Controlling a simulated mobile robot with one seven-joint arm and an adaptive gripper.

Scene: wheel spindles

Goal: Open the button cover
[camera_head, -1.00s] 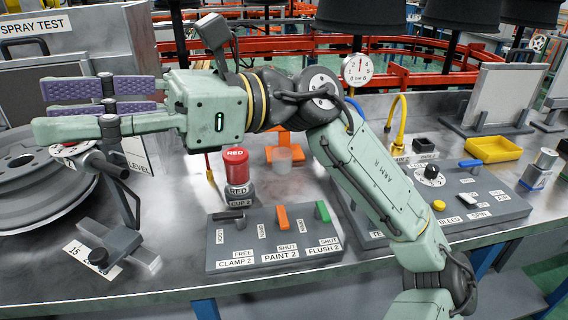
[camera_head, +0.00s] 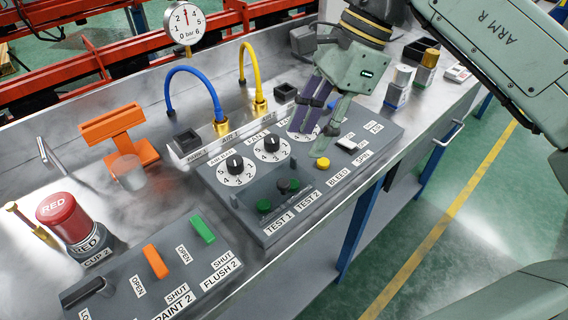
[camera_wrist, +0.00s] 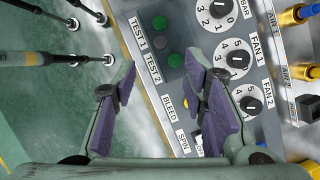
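The button cover looks like a see-through, dark-tinted box (camera_head: 272,187) on the grey test panel, over green and dark buttons beside the TEST 1 and TEST 2 labels. It lies flat over them, as far as I can tell. In the wrist view the covered area (camera_wrist: 166,42) shows ahead of my fingers, at top centre. My gripper (camera_head: 309,141) points down over the panel, right of the cover and near the yellow button (camera_head: 322,164). In the wrist view my gripper (camera_wrist: 163,65) is open, its two purple-padded fingers apart with nothing between them. Contact with the panel cannot be told.
Dial knobs (camera_head: 235,164) stand behind the cover. A white switch (camera_head: 347,145) sits right of the yellow button. Blue (camera_head: 197,92) and yellow (camera_head: 249,65) hoses rise behind. The lever panel (camera_head: 150,280) and red cup (camera_head: 64,215) are left. The bench's front edge is close.

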